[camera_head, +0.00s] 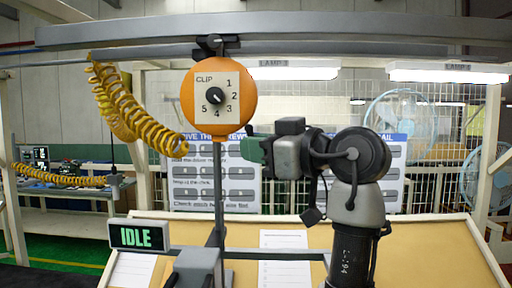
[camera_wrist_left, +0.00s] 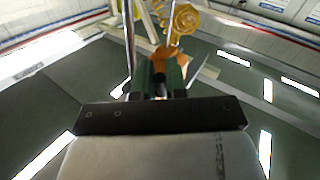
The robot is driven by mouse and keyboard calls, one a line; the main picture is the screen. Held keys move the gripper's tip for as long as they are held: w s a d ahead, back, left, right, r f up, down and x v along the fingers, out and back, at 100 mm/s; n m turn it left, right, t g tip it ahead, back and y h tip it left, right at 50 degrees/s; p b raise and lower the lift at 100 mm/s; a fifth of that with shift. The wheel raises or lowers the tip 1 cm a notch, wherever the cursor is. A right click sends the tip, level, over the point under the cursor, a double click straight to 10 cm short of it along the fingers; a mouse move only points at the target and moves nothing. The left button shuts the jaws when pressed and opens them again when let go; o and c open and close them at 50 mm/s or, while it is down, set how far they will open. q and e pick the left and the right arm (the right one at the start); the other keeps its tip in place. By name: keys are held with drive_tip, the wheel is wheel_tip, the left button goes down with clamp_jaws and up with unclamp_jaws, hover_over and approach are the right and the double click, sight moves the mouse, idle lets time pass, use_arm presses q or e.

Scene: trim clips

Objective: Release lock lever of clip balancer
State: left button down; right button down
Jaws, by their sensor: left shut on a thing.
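The clip balancer (camera_head: 218,97) is a round orange housing with a black knob on a dial numbered 1 to 5. It hangs from the overhead rail. My left gripper (camera_head: 254,149) has green fingers and is at the balancer's lower right, pointing left. The fingers are shut on a small part there, which I take to be the lock lever; it is mostly hidden by the fingers. In the left wrist view, the green fingers (camera_wrist_left: 160,78) are close together, with orange of the balancer (camera_wrist_left: 163,53) just beyond them. My right gripper is not in view.
A yellow coiled hose (camera_head: 135,105) hangs left of the balancer. A dark post (camera_head: 218,190) stands below it, near a grey block (camera_head: 197,263). An IDLE sign (camera_head: 138,235) is at lower left. The tan board (camera_head: 410,250) carries white sheets. Instruction panels stand behind.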

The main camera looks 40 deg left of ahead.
use_arm(q)
drive_tip(key=shift+f, duration=0.1)
drive_tip(key=b, duration=0.2)
drive_tip(key=y+b, duration=0.1)
drive_tip(key=shift+s+a+f+m+y+b, duration=0.15)
drive_tip(key=shift+a+f+m+y+b, duration=0.15)
drive_tip(key=shift+m+b, duration=0.1)
drive_tip(key=shift+r+m+y+b, duration=0.25)
drive_tip(key=shift+m+y+b, duration=0.05)
drive_tip(key=shift+b, duration=0.1)
drive_tip(key=shift+r, duration=0.1)
drive_tip(key=c, duration=1.3)
unclamp_jaws()
drive_tip(key=shift+a, duration=0.15)
drive_tip(key=shift+c, duration=0.2)
drive_tip(key=shift+o, duration=0.9)
drive_tip(key=shift+a, duration=0.15)
